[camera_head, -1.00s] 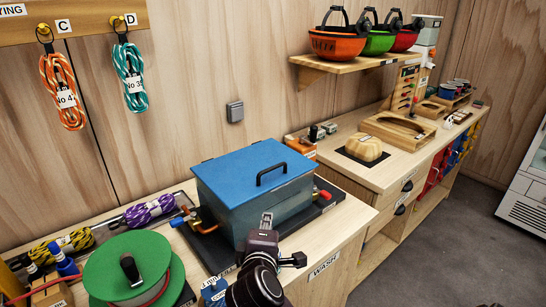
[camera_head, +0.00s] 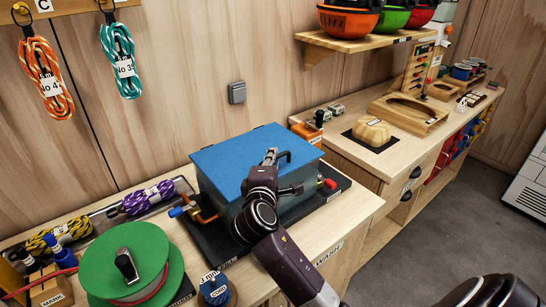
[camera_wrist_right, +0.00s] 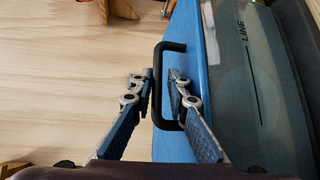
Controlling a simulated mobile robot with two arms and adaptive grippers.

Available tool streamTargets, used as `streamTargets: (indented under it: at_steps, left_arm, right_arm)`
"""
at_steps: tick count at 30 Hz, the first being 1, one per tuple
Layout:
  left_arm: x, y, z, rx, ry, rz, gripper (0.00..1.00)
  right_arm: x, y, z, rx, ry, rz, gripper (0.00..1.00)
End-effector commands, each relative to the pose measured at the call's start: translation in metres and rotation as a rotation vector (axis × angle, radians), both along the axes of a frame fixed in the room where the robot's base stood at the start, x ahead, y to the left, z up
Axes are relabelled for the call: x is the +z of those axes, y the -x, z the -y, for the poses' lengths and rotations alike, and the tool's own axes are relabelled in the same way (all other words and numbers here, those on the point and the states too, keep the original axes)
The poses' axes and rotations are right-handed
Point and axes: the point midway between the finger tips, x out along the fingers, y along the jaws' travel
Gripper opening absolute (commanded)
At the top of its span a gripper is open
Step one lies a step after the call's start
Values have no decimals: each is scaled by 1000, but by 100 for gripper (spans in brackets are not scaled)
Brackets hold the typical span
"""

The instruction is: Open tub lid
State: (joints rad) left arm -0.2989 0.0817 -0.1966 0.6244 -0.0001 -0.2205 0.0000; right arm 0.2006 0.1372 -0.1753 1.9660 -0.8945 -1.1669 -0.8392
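The tub (camera_head: 305,203) stands on a black base on the bench, with its flat blue lid (camera_head: 235,155) closed on top. A black bar handle (camera_head: 287,155) stands up from the lid's front part. My right gripper (camera_head: 270,157) is over the front of the lid, at the handle, and partly covers the tub's front. In the right wrist view, my right gripper (camera_wrist_right: 161,85) is open, with one finger on each side of the handle (camera_wrist_right: 158,100). Gaps show between fingers and bar; depth is hard to judge. My left gripper is not in view.
A green reel (camera_head: 145,255) stands at the front left, with a small blue cord spool (camera_head: 213,288) beside it. Pipes with red and blue ends stick out beside the tub. A wooden shelf (camera_head: 350,28) with helmets hangs behind, to the right.

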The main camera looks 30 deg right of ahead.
Motion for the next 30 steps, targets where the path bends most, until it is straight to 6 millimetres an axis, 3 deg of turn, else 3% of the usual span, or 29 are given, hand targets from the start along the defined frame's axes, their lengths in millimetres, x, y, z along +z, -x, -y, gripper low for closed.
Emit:
streamTargets:
  at_steps: [3, 8, 12, 20, 30]
  left_arm:
    - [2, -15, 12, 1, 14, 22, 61]
    - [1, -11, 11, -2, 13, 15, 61]
    - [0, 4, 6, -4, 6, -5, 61]
    - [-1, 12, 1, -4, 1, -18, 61]
    - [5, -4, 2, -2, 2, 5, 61]
  right_arm:
    - [-1, -1, 1, 0, 0, 0, 15]
    - [0, -1, 1, 0, 0, 0, 15]
    - [0, -1, 1, 0, 0, 0, 0]
    - [0, -1, 1, 0, 0, 0, 0]
    - [9, -12, 1, 1, 0, 4, 0]
